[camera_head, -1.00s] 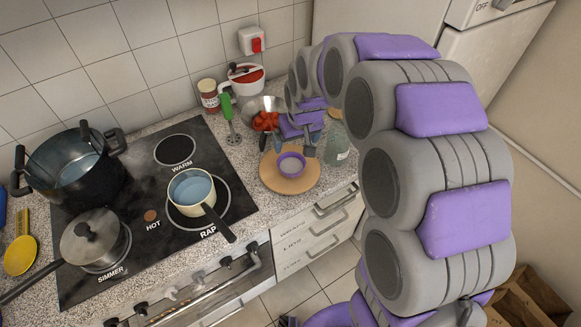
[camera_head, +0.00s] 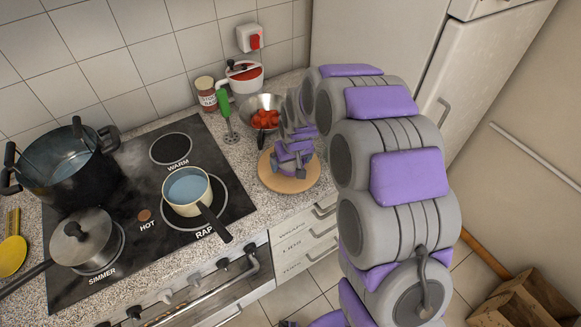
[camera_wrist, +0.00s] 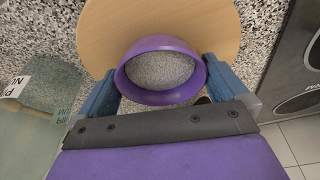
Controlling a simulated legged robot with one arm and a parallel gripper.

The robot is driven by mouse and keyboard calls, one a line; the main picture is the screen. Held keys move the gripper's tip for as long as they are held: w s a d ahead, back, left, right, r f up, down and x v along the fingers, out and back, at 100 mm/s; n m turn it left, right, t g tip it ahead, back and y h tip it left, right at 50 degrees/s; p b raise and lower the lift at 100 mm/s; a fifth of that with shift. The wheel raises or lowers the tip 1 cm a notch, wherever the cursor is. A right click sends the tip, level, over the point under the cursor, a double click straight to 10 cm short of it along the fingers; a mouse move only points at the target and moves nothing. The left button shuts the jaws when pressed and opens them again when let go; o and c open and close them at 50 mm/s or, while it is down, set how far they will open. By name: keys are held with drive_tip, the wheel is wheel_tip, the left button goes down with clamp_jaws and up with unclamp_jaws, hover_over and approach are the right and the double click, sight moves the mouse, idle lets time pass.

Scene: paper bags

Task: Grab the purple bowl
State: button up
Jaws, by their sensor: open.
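The purple bowl (camera_wrist: 155,97) shows in the wrist view at the edge of the round wooden board (camera_wrist: 218,25). Its inside looks grey and speckled. My gripper (camera_wrist: 161,67) is open, with one blue finger on each side of the bowl. The fingers are close to the bowl's sides; I cannot tell whether they touch. In the head view my gripper (camera_head: 291,165) is low over the wooden board (camera_head: 269,180) and hides the bowl.
A glass jar (camera_wrist: 50,85) stands close left of my gripper in the wrist view. The stove with a cream saucepan (camera_head: 187,187) is to the left.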

drive_tip(key=shift+a, duration=0.1)
drive_tip(key=shift+c, duration=0.3)
drive_tip(key=c, duration=0.7)
